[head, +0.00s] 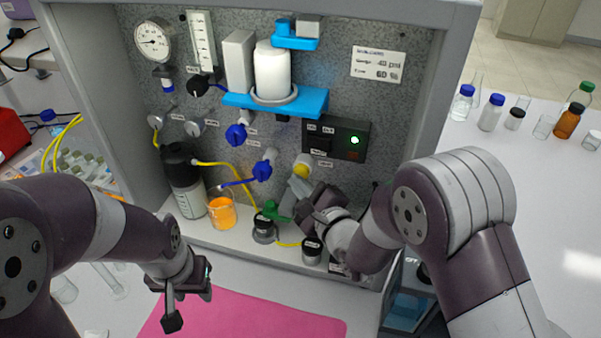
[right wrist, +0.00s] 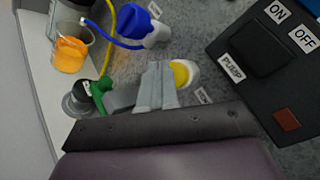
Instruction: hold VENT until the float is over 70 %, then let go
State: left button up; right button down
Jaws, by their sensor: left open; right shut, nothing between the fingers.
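A yellow round button in a pale collar (head: 303,166) sits low on the speckled panel, below the pump switch box; it also shows in the right wrist view (right wrist: 181,74). Its small label is too blurred to read. My right gripper (head: 294,192) is shut and empty, with its fingertips at the button and covering part of it in the right wrist view (right wrist: 158,85). I cannot tell whether they press it. The flow tube with a scale (head: 201,42) stands at the panel's upper left; its float is too small to read. My left gripper (head: 183,292) is open and empty above the pink mat.
The pump box (head: 336,138) shows a lit green lamp. Blue valves (head: 264,168), yellow tubing, an orange-filled beaker (head: 222,212) and a dark-capped bottle (head: 184,180) crowd the rig's lower left. A pink mat (head: 250,318) lies in front, largely clear.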

jog(key=shift+w+d+r, duration=0.1)
jog(key=shift+w+d, duration=0.05)
jog(key=shift+w, duration=0.35)
dwell(0.7)
dwell(1.5)
jog(key=shift+s+a, duration=0.25)
jog(key=shift+s, duration=0.7)
jog(key=s, duration=0.1)
jog(key=s+a, duration=0.1)
jog(key=s, duration=0.2)
jog(key=shift+s+a, duration=0.3)
jog(key=shift+s, duration=0.05)
